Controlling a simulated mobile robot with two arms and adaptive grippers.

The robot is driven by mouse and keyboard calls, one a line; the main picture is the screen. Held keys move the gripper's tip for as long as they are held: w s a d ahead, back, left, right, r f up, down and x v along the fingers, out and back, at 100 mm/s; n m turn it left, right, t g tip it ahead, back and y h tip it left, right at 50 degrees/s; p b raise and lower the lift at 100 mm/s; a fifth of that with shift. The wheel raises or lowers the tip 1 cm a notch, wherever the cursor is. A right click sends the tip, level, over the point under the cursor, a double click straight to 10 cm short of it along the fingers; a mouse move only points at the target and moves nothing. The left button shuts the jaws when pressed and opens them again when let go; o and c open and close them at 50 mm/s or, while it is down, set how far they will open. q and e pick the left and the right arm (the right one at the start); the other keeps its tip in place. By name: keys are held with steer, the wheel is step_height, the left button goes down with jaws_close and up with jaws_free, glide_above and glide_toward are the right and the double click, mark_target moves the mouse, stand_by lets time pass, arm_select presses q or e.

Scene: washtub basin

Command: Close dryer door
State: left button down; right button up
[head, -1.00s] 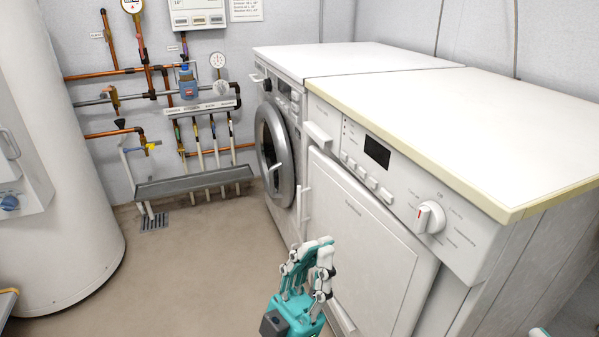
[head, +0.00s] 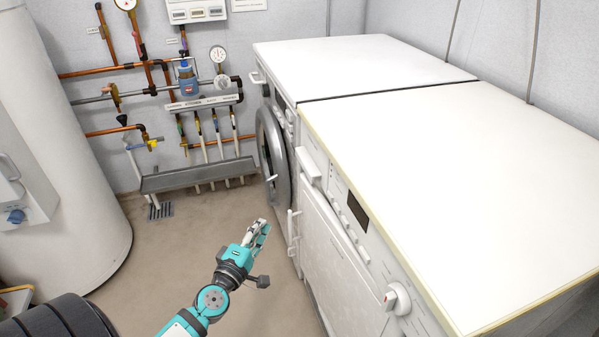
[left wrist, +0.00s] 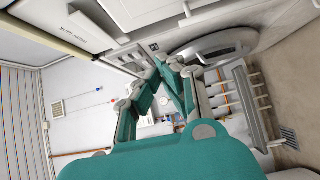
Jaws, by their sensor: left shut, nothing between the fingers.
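Two white appliances stand side by side along the right. The near one has a square white front door (head: 335,246) and a control panel with a round knob (head: 397,299). The far one has a round grey-rimmed door (head: 272,155), which also shows in the left wrist view (left wrist: 215,48). I cannot tell which is the dryer, or whether either door stands slightly ajar. My left gripper (head: 264,228) is shut and empty, low over the floor, left of the square door and apart from it. Its fingers (left wrist: 163,68) also show in the left wrist view. My right gripper is out of view.
A white cylindrical tank (head: 65,150) stands at the left. Copper pipes and gauges (head: 218,54) line the back wall, with a grey trough (head: 198,175) below. The floor (head: 190,245) between tank and appliances is clear. The white appliance tops (head: 450,160) are bare.

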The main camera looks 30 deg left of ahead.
arm_select(q)
steer(key=w, duration=1.3)
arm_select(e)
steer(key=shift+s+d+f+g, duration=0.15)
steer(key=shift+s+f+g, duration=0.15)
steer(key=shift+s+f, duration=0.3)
arm_select(q)
steer(key=shift+r, duration=0.1)
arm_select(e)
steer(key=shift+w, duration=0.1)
